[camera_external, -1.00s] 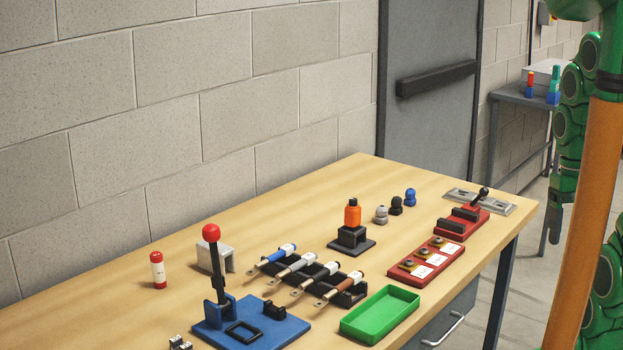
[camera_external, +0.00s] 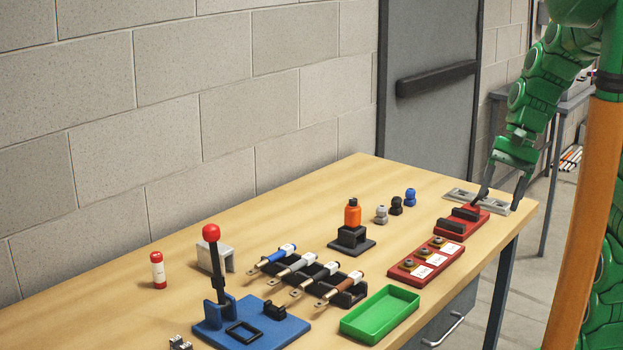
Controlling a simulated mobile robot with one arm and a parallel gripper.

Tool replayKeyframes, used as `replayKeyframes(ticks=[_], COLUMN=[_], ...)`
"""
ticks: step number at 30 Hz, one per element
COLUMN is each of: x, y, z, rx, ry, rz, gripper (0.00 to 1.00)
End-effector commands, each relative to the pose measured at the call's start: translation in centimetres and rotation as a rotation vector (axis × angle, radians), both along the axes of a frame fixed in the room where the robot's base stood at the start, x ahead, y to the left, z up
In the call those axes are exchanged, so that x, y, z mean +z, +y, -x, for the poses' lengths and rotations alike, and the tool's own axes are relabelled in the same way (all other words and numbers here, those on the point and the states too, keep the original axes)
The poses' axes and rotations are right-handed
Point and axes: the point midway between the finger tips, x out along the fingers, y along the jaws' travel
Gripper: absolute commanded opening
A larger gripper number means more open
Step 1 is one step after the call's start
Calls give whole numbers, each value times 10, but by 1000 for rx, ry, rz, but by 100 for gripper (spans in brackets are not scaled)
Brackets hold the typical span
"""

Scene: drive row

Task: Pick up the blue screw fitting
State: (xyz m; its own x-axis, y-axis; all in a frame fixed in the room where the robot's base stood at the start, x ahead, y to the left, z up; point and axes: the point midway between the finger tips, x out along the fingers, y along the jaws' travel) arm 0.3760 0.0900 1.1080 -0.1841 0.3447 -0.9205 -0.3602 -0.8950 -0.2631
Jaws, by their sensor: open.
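The blue screw fitting (camera_external: 410,197) stands upright on the far part of the wooden table, at the right end of a short row. A black fitting (camera_external: 396,205) and a grey fitting (camera_external: 381,214) stand beside it to the left. My gripper (camera_external: 499,203) is at the table's far right end, pointing down with its fingers apart and empty. It is to the right of the blue fitting, over the grey metal plate (camera_external: 462,194) and close to the red block with a lever. Whether the fingers touch anything there cannot be told.
An orange bottle (camera_external: 352,215) stands on a black stand left of the fittings. A red lever base (camera_external: 449,228), a red panel (camera_external: 404,272) and a green tray (camera_external: 356,326) line the front edge. The tabletop (camera_external: 345,180) behind the fittings is clear.

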Motion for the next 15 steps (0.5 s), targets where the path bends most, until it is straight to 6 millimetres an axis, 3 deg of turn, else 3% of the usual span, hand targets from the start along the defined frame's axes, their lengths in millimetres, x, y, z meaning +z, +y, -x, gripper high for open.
replayKeyframes(ticks=[15], x=[-10], y=[43], z=[-118], rx=[-276], ry=[121], rz=[-196], gripper=[67])
